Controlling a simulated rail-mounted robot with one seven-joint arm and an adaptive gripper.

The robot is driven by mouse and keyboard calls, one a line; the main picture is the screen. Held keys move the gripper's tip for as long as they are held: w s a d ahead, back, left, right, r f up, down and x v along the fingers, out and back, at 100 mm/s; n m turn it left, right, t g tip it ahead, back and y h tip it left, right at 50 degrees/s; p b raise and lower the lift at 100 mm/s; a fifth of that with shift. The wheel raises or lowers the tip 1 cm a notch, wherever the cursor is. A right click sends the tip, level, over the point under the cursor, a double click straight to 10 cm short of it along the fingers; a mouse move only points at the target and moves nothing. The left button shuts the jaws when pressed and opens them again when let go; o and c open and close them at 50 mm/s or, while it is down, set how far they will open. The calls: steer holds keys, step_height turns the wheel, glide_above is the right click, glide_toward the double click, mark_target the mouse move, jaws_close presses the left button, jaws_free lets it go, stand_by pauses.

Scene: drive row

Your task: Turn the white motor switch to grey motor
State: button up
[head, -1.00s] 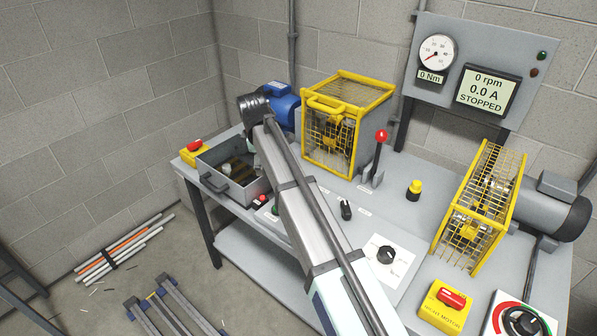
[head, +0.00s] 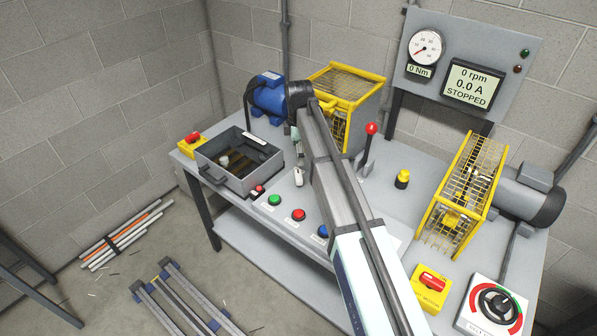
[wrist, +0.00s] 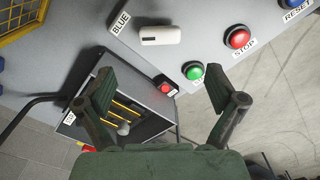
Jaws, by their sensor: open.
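The white motor switch (wrist: 160,35) is a rounded white bar on the grey bench panel, beside a label reading BLUE (wrist: 120,22). In the head view the white switch (head: 298,177) shows just left of my arm. My gripper (wrist: 158,76) is open and empty, its two dark fingers spread wide. In the wrist view the switch lies beyond the fingertips, between their lines and apart from them. The grey motor (head: 528,195) stands at the right end of the bench, the blue motor (head: 268,100) at the back left. My arm hides part of the panel.
Green (wrist: 193,71), red (wrist: 238,38) and blue (wrist: 293,3) buttons sit near the switch. An open grey box (head: 240,165) is to the left. A red-knobbed lever (head: 367,145) and yellow cages (head: 465,190) stand to the right. The display reads STOPPED (head: 472,82).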

mark_target(299, 175)
step_height(299, 175, down, 10)
steer(key=shift+f+p, duration=0.1)
steer(key=shift+p, duration=1.1)
steer(key=c, duration=1.1)
